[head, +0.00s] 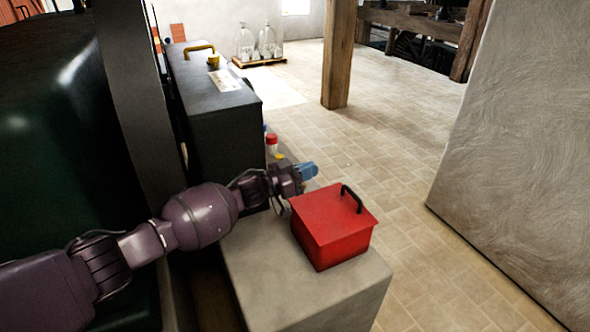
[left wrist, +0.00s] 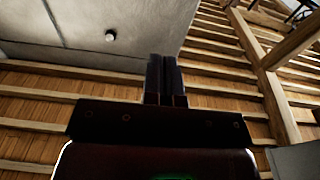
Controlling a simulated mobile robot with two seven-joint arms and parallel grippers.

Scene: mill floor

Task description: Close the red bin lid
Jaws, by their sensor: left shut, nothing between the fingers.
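The red bin (head: 335,240) stands on a pale stone block. Its red lid (head: 325,212) lies flat over the top and looks shut, with no gap visible from here. A black handle (head: 352,198) rises from the lid's right side. My left gripper (head: 308,171) is just behind the lid's far left edge. I cannot tell whether it touches the bin. Its dark fingers also show in the left wrist view (left wrist: 165,78), pressed together and empty, with ceiling beyond. The bin is not visible in that view. My right gripper is not in view.
The stone block (head: 255,265) has bare top left of the bin. Behind my gripper stand small containers, one with a red cap (head: 271,139). A dark cabinet (head: 215,115) stands farther back. A plastered wall (head: 515,160) is at the right, with open tiled floor between.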

